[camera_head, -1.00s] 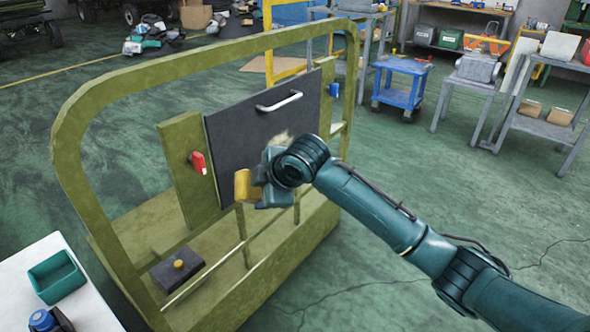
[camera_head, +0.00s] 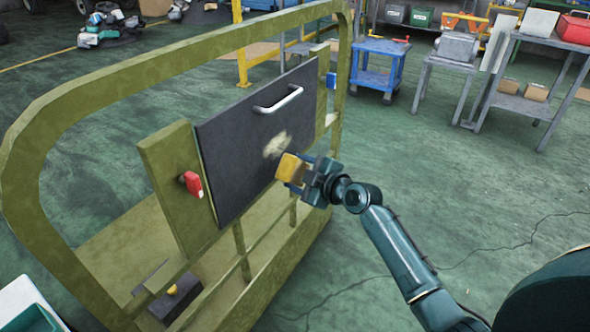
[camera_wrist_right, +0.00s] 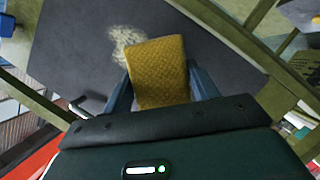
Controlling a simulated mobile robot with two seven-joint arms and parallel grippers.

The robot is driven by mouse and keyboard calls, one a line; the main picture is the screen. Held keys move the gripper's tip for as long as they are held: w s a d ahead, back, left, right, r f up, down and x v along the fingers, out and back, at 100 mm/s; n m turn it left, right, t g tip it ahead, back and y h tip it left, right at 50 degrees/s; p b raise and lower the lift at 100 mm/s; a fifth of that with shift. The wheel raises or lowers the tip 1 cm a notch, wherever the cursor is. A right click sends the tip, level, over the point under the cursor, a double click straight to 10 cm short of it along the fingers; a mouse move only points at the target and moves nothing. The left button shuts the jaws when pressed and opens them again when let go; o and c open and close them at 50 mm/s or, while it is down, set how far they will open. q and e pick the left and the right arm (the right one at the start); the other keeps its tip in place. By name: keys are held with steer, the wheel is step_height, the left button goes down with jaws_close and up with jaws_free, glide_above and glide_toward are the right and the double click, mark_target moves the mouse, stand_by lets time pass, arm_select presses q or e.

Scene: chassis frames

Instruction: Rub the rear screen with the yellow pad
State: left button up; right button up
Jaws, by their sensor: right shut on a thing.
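The rear screen (camera_head: 245,150) is a dark grey panel with a silver handle (camera_head: 278,100), set in an olive-green frame. A pale smudge (camera_head: 275,145) marks the panel below the handle; it also shows in the right wrist view (camera_wrist_right: 124,40). My right gripper (camera_head: 306,172) is shut on the yellow pad (camera_head: 290,168), at the lower right of the smudge. In the right wrist view the pad (camera_wrist_right: 158,72) sits between the two fingers and covers part of the panel. I cannot tell whether the pad touches the panel. My left gripper is not in view.
The olive frame (camera_head: 110,75) surrounds the panel. A red knob (camera_head: 192,184) is on the post left of it. A dark block with a yellow knob (camera_head: 173,292) lies low in the frame.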

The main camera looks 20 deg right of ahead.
mark_target(266, 160)
steer(key=shift+w+a, duration=0.9)
steer(key=shift+w, duration=0.1)
steer(key=shift+w+a, duration=0.4)
steer(key=shift+w, duration=0.2)
steer(key=shift+w+a, duration=0.4)
steer(key=shift+w, duration=0.05)
steer(key=shift+w+a+b, duration=0.55)
steer(key=shift+w+b, duration=0.1)
steer(key=shift+w, duration=0.05)
steer(key=shift+d, duration=0.1)
